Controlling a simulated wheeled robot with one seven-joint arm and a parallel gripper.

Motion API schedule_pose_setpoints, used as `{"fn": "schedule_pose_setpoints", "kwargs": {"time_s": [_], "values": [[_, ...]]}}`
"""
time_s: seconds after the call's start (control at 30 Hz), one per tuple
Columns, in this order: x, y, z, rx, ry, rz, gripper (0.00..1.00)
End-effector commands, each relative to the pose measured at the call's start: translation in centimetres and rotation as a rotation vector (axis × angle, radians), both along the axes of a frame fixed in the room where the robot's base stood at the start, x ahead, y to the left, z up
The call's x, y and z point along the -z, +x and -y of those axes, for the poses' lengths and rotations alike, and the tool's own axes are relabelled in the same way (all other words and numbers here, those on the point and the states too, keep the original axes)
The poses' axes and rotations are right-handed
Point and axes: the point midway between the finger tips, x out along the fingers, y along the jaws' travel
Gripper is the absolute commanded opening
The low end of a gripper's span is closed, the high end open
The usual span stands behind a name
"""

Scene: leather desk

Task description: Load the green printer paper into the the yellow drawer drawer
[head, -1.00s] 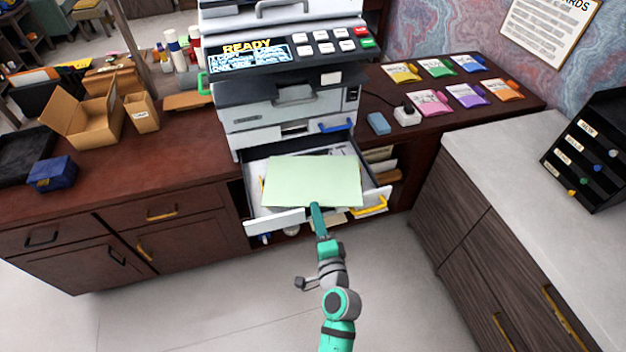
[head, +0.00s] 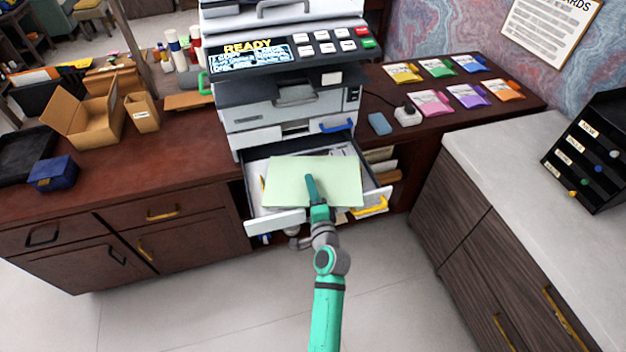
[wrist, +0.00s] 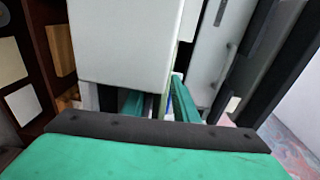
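The pale green printer paper (head: 285,180) lies flat over the open printer drawer (head: 274,224), covering most of its inside. I cannot tell whether it rests fully inside the drawer walls. The drawer has a yellow handle (head: 371,206) at its front right and is pulled out below the printer. My gripper (head: 310,180) is above the near middle of the paper in the head view, pointing toward the printer. In the wrist view the two green fingers (wrist: 160,104) are apart, with a gap between them. Whether they touch the paper is unclear.
The printer (head: 285,110) stands above the drawer, with a closed blue-handled drawer (head: 337,126) higher up. Open shelves with folders (head: 382,165) are right of the drawer. A pale counter (head: 500,165) stands at the right. The floor in front is clear.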

Motion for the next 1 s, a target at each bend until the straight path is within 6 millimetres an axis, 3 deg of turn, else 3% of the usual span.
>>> {"fn": "schedule_pose_setpoints", "kwargs": {"time_s": [0.27,0.4,0.83,1.0], "values": [[0.0,0.4,-0.4,-0.004,0.000,0.001,0.27],[0.0,0.4,-0.4,-0.004,0.000,0.000,0.00],[-0.3,0.4,-0.3,-0.002,0.000,0.002,0.00],[-1.7,0.4,-0.2,0.000,-0.002,0.005,0.00]]}}
